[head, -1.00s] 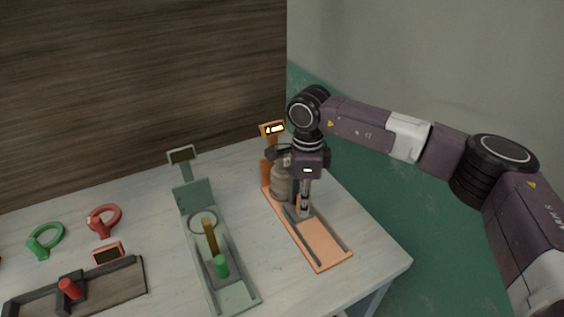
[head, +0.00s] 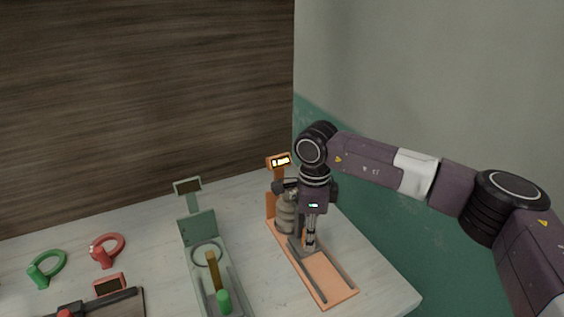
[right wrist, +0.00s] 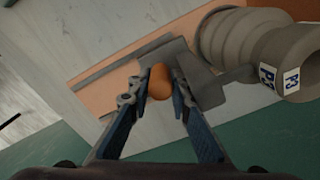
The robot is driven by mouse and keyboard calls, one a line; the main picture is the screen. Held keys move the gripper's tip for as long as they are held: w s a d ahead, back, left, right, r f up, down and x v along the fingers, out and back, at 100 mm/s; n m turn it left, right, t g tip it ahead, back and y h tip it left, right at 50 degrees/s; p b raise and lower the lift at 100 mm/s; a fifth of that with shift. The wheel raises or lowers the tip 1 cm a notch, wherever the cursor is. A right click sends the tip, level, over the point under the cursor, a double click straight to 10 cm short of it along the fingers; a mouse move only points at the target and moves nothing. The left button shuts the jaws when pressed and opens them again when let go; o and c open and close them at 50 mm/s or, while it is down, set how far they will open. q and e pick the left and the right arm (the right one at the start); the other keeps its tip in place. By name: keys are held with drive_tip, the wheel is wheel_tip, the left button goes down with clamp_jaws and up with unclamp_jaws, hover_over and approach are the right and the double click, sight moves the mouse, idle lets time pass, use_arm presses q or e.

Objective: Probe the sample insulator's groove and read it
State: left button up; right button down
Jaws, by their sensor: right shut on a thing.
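The sample insulator (head: 286,215) is a grey-beige ribbed body standing at the back of an orange gauge (head: 333,283). In the right wrist view the insulator (right wrist: 235,40) shows stacked ridges and a marked label. My right gripper (head: 310,246) points down over the gauge, just in front of the insulator. It is shut on the orange knob (right wrist: 160,84) of the grey slide (right wrist: 197,78). The slide's front end is close against the insulator; contact in the groove cannot be made out. The gauge's display (head: 278,161) is lit, its digits too small to read. My left gripper is out of view.
A green gauge (head: 198,228) with a green knob (head: 224,300) stands to the left, its display (head: 187,186) dark. Green (head: 42,273) and red (head: 105,252) ring tools lie further left, near a red-framed display (head: 109,286). The table's right edge is close to the orange gauge.

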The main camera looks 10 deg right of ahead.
sight(323, 273)
drive_tip(key=shift+s+d+r, duration=0.1)
drive_tip(key=shift+s+d, duration=0.15)
drive_tip(key=shift+s, duration=0.75)
drive_tip(key=shift+s+d+f, duration=0.1)
drive_tip(key=shift+s+d, duration=0.15)
drive_tip(key=shift+s, duration=0.7)
drive_tip(key=shift+s+d+r, duration=0.1)
drive_tip(key=shift+s+d, duration=0.15)
drive_tip(key=shift+s, duration=0.75)
drive_tip(key=shift+s+d+b, duration=0.2)
drive_tip(key=shift+s+b, duration=0.15)
drive_tip(key=shift+s, duration=0.25)
drive_tip(key=c, duration=1.2)
unclamp_jaws()
drive_tip(key=shift+c, duration=0.2)
drive_tip(key=o, duration=0.5)
drive_tip(key=shift+d, duration=0.15)
drive_tip(key=shift+c, duration=0.2)
drive_tip(key=shift+r, duration=0.15)
wheel_tip(323, 273, up, 7)
drive_tip(key=p, duration=0.3)
drive_tip(key=shift+f, duration=0.2)
